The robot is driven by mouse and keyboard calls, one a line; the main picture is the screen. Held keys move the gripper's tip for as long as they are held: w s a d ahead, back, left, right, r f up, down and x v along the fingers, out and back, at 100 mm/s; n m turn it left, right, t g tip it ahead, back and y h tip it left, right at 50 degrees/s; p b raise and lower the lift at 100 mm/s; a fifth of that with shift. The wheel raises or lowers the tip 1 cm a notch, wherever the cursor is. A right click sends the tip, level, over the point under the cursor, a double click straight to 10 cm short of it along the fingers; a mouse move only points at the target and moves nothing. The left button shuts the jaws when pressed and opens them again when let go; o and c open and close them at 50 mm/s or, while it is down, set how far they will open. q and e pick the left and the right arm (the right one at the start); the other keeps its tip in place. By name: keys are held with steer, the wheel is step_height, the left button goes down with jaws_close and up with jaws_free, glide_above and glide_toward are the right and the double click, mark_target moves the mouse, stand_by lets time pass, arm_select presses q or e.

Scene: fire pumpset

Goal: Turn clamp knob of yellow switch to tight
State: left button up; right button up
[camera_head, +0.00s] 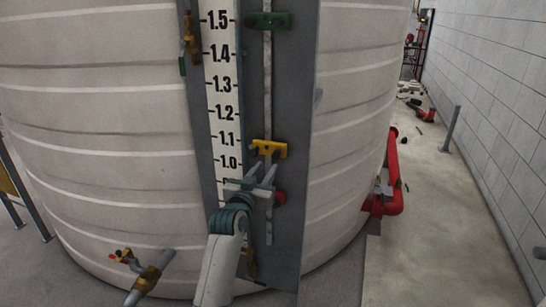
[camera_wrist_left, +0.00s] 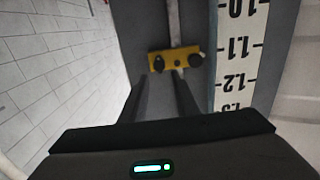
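The yellow switch (camera_head: 268,149) sits on a vertical rod on the dark gauge panel, near the 1.0 mark of the scale. In the left wrist view, the yellow switch (camera_wrist_left: 178,57) shows as a yellow block with a dark knob (camera_wrist_left: 159,64) at its left end and another dark knob (camera_wrist_left: 196,60) at its right end. My left gripper (camera_head: 262,170) is just below the switch in the head view. In the wrist view its fingers (camera_wrist_left: 164,76) are apart, with nothing between them, pointing at the switch. Contact with a knob cannot be told. My right gripper is out of view.
A green switch (camera_head: 268,21) is higher on the rod and a red one (camera_head: 280,198) lower, beside my gripper. A scale strip (camera_head: 224,100) runs left of the rod. The large ribbed tank (camera_head: 100,130) is behind. Red pipe (camera_head: 393,180) stands at right; the walkway beyond is mostly clear.

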mark_target(275, 156)
arm_select(q)
steer(key=shift+p+x, duration=0.65)
steer(key=shift+x, duration=3.2)
jaws_close()
